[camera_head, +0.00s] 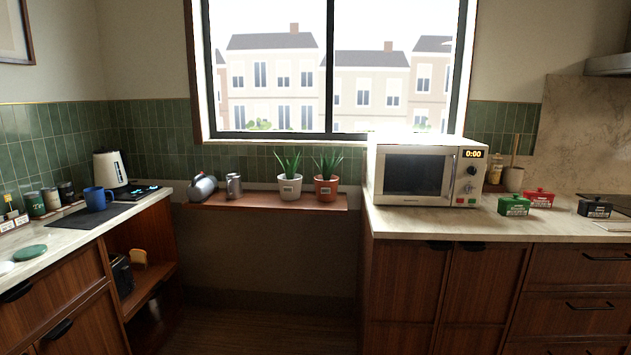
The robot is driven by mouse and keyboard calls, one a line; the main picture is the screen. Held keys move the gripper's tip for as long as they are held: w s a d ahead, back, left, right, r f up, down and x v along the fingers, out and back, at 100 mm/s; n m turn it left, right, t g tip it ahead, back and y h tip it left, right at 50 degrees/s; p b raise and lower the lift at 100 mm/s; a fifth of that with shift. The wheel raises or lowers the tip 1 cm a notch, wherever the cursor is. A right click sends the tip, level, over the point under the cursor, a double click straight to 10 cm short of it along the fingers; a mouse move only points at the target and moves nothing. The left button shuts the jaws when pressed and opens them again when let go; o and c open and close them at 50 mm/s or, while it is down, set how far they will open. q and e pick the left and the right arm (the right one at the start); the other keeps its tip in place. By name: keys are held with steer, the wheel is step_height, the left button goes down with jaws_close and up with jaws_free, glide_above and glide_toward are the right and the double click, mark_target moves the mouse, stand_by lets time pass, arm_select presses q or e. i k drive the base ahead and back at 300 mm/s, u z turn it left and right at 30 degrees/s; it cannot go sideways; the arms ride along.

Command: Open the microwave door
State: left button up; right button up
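The white microwave (391,163) stands on the right counter, below the right part of the window. Its door (414,174) has a dark window and looks shut. A vertical handle (449,177) runs along the right edge of the door. The control panel (470,177) is to the right of the handle, with a lit display reading 0:00 and a knob. Neither of my grippers shows in the head view.
The right counter (420,222) has bare room in front of the microwave. Green (514,206), red (540,198) and black (594,208) containers sit to its right. A low shelf (240,202) with two potted plants spans the gap to the left counter (70,240). Open floor (265,325) lies between the counters.

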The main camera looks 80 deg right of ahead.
mark_target(450, 152)
steer(key=k, duration=0.75)
steer(key=z, duration=2.55)
steer(key=i, duration=0.25)
steer(key=z, duration=1.45)
